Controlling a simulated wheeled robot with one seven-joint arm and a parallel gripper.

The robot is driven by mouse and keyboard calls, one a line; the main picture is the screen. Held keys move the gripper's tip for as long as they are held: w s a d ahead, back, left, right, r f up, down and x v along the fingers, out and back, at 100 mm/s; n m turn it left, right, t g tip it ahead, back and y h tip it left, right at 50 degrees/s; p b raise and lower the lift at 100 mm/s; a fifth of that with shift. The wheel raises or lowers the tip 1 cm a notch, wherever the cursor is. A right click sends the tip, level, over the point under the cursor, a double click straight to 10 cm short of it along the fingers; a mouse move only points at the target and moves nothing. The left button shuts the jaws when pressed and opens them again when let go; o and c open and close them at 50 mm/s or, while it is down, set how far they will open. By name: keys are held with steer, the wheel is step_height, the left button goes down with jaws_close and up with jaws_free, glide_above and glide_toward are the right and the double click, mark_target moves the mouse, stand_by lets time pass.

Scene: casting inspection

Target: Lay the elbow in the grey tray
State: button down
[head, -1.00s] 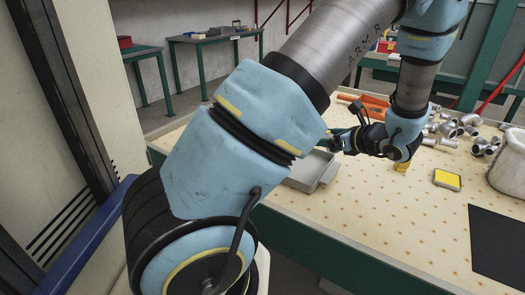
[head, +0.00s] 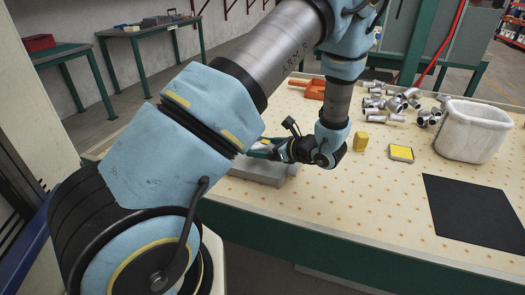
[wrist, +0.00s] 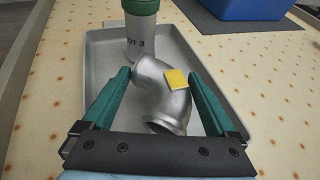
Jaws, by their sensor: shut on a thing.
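The elbow (wrist: 165,92) is a silver bent pipe with a yellow tag on its side. In the wrist view it sits between the two green fingers of my gripper (wrist: 158,78), which is shut on it. The grey tray (wrist: 98,48) lies below and around it in that view; I cannot tell whether the elbow touches its floor. In the head view my gripper (head: 262,150) is at the tray (head: 262,172), seen from the side, and the elbow is not clearly made out there.
A bottle with a green cap (wrist: 140,30) stands in the tray's far part, close behind the elbow. A blue bin (wrist: 240,8) stands beyond. On the bench, several pipe fittings (head: 400,102), a yellow pad (head: 401,153), a white bin (head: 472,130) and a black mat (head: 470,220) lie to the right.

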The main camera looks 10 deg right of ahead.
steer(key=shift+f, duration=0.9)
steer(key=shift+f, duration=0.1)
steer(key=shift+f, duration=0.15)
jaws_free()
